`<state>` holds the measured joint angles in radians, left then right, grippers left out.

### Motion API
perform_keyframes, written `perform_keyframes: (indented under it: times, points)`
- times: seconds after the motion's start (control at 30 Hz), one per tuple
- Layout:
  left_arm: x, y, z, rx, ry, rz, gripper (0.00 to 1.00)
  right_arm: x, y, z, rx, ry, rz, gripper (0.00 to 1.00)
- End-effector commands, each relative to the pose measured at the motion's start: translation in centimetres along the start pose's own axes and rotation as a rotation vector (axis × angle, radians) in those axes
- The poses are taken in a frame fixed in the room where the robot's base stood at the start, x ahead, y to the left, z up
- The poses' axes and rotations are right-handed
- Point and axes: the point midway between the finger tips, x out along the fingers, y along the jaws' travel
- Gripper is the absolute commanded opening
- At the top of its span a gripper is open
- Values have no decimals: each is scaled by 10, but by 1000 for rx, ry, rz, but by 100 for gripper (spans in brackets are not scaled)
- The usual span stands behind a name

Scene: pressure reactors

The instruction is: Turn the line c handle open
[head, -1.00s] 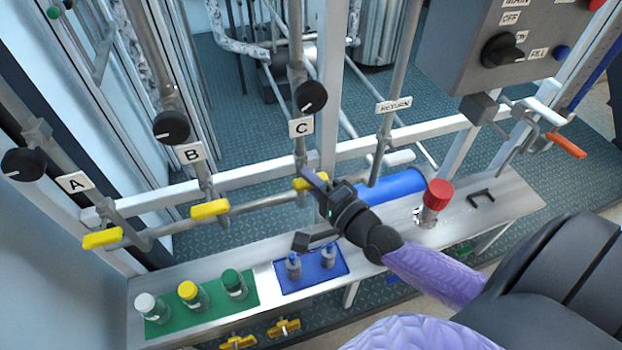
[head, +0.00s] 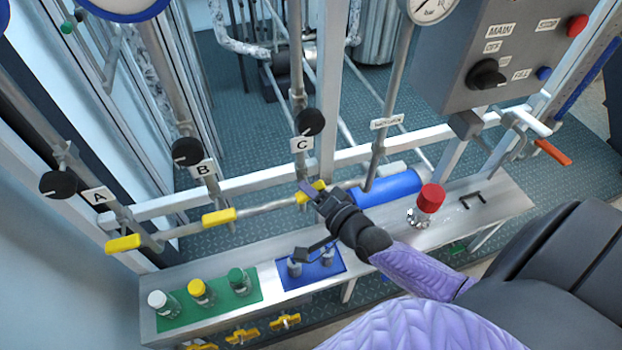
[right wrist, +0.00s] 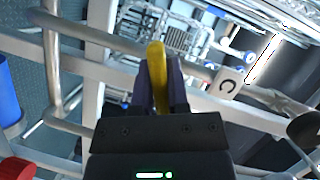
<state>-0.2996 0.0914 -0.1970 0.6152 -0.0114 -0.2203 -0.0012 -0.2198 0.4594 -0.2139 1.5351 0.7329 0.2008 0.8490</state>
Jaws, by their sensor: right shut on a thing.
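The line C handle is a yellow lever (head: 316,187) on the pipe below the C label (head: 302,145). My right gripper (head: 308,194) is shut on this lever, and its fingers hide part of it in the head view. In the right wrist view the yellow handle (right wrist: 158,75) stands between the two dark fingers (right wrist: 160,92). The C label also shows there (right wrist: 227,86), to the right of the fingers. My left gripper is not in view.
Yellow handles of line A (head: 123,243) and line B (head: 219,217) lie along the pipe to the left. A control box (head: 470,60) stands upper right.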

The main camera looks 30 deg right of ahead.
Motion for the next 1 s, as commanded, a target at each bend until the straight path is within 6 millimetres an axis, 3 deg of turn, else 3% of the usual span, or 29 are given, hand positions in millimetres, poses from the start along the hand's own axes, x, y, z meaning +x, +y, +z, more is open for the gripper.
perform_keyframes:
  times: [0.03, 0.5, 1.0]
  points:
    - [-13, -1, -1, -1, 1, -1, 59, -1, -6, -2, -37, 0, 18, 0]
    - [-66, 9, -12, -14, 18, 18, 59, -1, -4, -1, -447, -1, 190, 0]
    - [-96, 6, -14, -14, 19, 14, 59, 0, -2, 0, -848, -1, 354, 0]
